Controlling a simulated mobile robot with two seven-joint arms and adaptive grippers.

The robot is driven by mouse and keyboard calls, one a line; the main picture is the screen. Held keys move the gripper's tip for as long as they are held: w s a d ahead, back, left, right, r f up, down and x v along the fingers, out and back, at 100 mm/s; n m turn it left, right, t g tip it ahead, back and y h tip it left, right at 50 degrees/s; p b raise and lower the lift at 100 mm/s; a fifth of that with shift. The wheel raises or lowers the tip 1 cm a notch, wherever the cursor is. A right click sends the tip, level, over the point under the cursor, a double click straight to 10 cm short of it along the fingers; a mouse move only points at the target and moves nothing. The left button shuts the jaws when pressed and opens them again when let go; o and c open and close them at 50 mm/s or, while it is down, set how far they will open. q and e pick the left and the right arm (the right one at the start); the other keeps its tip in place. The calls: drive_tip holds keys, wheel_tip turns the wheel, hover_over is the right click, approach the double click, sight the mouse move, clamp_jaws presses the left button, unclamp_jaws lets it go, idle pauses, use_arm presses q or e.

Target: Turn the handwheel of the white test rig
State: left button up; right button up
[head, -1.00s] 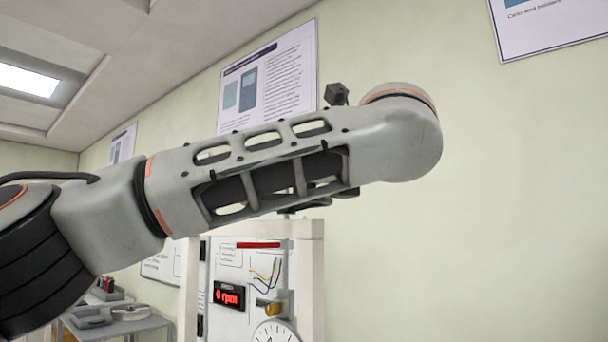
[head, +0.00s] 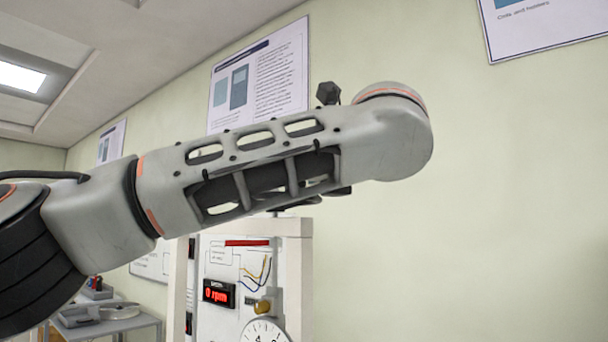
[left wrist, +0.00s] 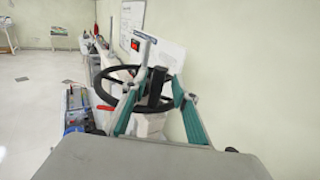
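The white test rig (head: 297,260) stands at the lower middle of the head view, partly behind my left arm. Its red display (head: 218,293) reads 0 rpm, and a round dial (head: 265,333) is cut by the lower edge. The handwheel is not visible there. In the left wrist view the black handwheel (left wrist: 103,82) has a thick rim and lies partly behind my left gripper (left wrist: 156,80). The gripper's teal links lean inward over the wheel; its dark tips blend with the wheel, so contact and opening are unclear. My right gripper is in neither view.
A grey side table (head: 145,325) with small items stands at the lower left of the head view. Posters hang on the pale green wall (head: 500,200). In the left wrist view, open floor (left wrist: 35,90) lies to the left.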

use_arm(q)
drive_tip(key=v, duration=1.2)
idle(0.4)
